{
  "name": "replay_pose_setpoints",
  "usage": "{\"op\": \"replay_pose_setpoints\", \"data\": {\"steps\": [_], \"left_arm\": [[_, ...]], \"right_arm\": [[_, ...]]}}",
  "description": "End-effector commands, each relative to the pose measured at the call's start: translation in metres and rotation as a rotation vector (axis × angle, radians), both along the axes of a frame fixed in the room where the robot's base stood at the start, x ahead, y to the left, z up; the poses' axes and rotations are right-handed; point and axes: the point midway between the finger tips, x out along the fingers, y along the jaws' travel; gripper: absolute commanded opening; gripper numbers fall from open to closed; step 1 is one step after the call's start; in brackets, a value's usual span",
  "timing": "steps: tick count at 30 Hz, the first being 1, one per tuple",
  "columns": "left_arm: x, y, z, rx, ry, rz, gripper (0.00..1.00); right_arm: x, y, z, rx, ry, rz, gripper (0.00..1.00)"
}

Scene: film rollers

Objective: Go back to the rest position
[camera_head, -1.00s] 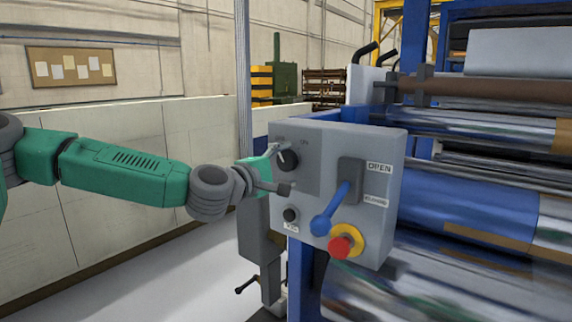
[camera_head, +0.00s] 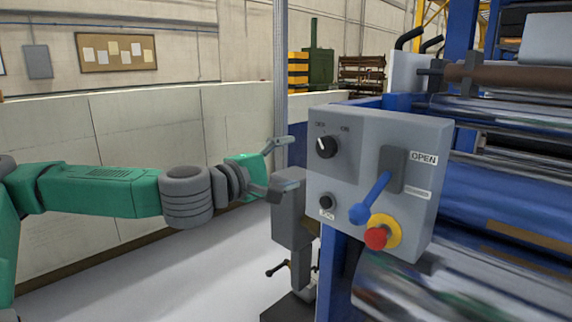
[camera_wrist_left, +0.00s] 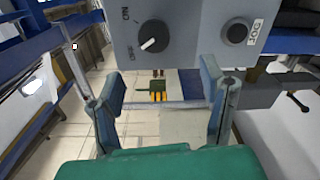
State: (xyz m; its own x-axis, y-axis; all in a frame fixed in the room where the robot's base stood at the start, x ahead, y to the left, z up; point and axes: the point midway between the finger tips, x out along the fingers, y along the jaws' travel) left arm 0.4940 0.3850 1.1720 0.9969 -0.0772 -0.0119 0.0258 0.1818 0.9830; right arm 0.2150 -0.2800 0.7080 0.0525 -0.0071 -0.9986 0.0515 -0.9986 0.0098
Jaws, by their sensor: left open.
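My left gripper (camera_head: 283,164) is open and empty in the head view, just left of the grey control box. The left wrist view also shows its two spread fingers (camera_wrist_left: 168,100) with nothing between them. The grey control box (camera_head: 345,165) carries a black rotary knob (camera_head: 327,146), a small black button (camera_head: 326,202), a blue lever (camera_head: 372,198) by an OPEN label, and a red button (camera_head: 376,238) on a yellow ring. In the left wrist view the knob (camera_wrist_left: 154,36) and the small button (camera_wrist_left: 237,32) lie beyond the fingertips. My right gripper is not in view.
The roller machine (camera_head: 500,190) with its blue frame fills the right side. A grey post with a handle (camera_head: 290,215) stands below the gripper. A low pale wall (camera_head: 140,125) runs behind my arm. The floor (camera_head: 180,280) at lower left is clear.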

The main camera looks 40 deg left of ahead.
Motion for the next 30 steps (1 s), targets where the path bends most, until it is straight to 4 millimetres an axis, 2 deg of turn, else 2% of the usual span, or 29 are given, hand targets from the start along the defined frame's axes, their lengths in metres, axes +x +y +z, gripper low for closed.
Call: {"op": "replay_pose_setpoints", "data": {"steps": [6,23,26,29,30], "left_arm": [[-0.006,-0.001,0.0,0.001,-0.001,-0.003,0.65],[-0.005,-0.003,-0.004,0.014,0.01,-0.007,0.65],[-0.002,-0.014,-0.023,0.075,0.059,-0.033,0.65],[0.0,-0.035,-0.064,0.2,0.157,-0.092,0.65],[-0.001,-0.045,-0.086,0.261,0.208,-0.125,0.65]], "right_arm": [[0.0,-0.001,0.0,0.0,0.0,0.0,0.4],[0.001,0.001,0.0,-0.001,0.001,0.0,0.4],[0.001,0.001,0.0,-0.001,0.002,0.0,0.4],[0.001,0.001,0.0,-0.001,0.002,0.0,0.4],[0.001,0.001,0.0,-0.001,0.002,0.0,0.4]]}}
